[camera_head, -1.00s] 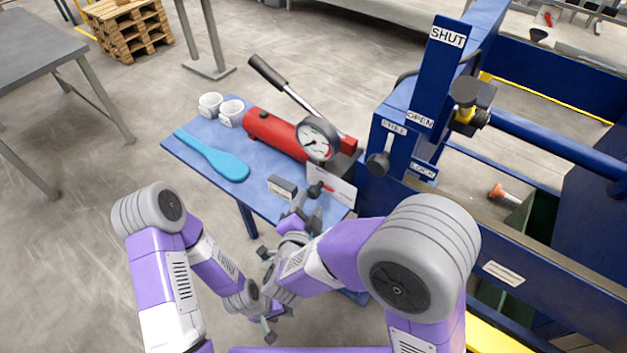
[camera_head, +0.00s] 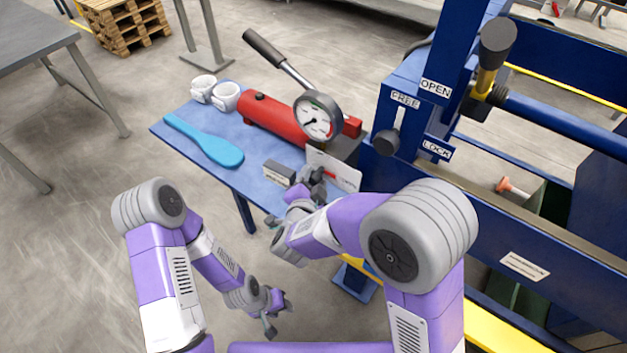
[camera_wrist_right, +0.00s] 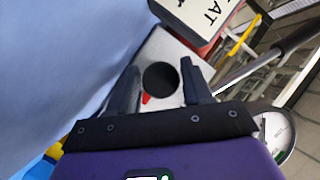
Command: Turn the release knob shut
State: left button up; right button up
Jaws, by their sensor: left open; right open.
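The release knob is a round black knob (camera_wrist_right: 160,79) on a pale grey plate with a small red pointer mark beside it, seen in the right wrist view. My right gripper (camera_wrist_right: 160,66) is open, with one finger on each side of the knob; I cannot tell whether either finger touches it. In the head view my right gripper (camera_head: 311,182) is at the front end of the red pump (camera_head: 272,119), by a white card, and it largely hides the knob. My left gripper (camera_head: 277,313) is open and empty, low over the floor.
The blue press frame (camera_head: 545,225) with FREE/LOCK and OPEN labels stands close on the right.

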jog(key=shift+w+f, duration=0.1)
jog(key=shift+w, duration=0.2)
jog(key=c, duration=0.8)
jog(key=shift+o, duration=0.2)
jog(key=shift+p, duration=0.7)
jog(key=n+g+p, duration=0.1)
jog(key=p, duration=0.3)
jog(key=n+h+p, duration=0.1)
jog(key=p, duration=0.2)
jog(key=n+g+h+p, duration=0.1)
jog(key=p, duration=0.3)
jog(key=shift+r+n+g+p, duration=0.25)
jog(key=shift+n+g+p, duration=0.05)
jog(key=shift+n+p, duration=0.1)
jog(key=shift+f+n+g+p, duration=0.2)
jog(key=shift+n+g+p, duration=0.1)
jog(key=shift+p, duration=0.65)
